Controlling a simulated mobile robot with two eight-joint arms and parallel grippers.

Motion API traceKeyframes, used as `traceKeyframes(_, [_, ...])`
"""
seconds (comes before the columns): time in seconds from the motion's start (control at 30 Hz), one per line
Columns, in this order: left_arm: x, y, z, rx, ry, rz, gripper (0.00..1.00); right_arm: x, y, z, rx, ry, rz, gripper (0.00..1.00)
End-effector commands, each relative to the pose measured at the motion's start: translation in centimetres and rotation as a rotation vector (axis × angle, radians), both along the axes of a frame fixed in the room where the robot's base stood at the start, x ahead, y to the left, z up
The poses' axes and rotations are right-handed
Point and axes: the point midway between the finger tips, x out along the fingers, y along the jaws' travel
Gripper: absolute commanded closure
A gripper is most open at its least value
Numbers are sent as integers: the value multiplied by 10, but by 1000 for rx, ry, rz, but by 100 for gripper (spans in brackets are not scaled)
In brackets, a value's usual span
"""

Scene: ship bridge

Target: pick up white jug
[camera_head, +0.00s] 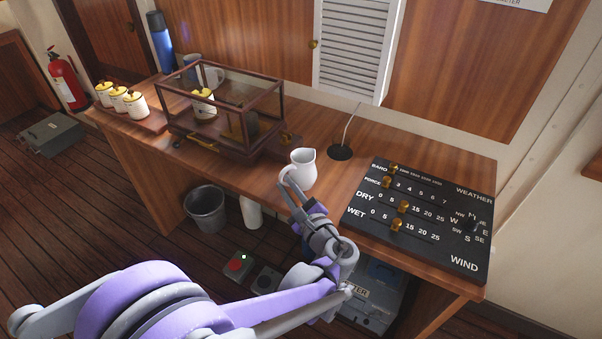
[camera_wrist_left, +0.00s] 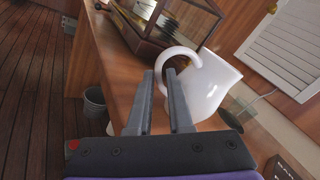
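The white jug (camera_head: 304,166) stands upright on the wooden desk, between the glass case and the black weather board. My left gripper (camera_head: 291,186) is at the jug's near side, by its handle. In the left wrist view the jug (camera_wrist_left: 211,88) is just beyond the fingers, with its curved handle toward them. The left gripper (camera_wrist_left: 165,78) is open there, its two fingers apart and the handle's loop showing at and between their tips. I cannot tell whether the fingers touch the handle. My right gripper is in neither view.
A glass case (camera_head: 222,108) stands left of the jug, beside several yellow-topped white jars (camera_head: 136,104). The black weather board (camera_head: 420,216) lies on the right. A cable grommet (camera_head: 340,152) is behind the jug. A bin (camera_head: 206,209) stands on the floor below.

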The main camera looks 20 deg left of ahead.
Motion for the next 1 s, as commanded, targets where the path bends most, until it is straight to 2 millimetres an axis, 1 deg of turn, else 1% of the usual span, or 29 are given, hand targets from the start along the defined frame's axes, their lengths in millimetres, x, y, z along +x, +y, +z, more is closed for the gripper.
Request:
traceKeyframes(0.17, [14,25,0,0,0,5,82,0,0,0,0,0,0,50])
traceKeyframes(0.3, [24,37,0,-1,-1,2,82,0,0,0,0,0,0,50])
traceKeyframes(0.57, [26,39,0,-1,0,1,82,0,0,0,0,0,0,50])
traceKeyframes(0.7, [26,39,0,-1,0,1,100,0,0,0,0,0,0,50])
traceKeyframes(1.0, [26,39,0,-2,0,0,100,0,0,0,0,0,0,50])
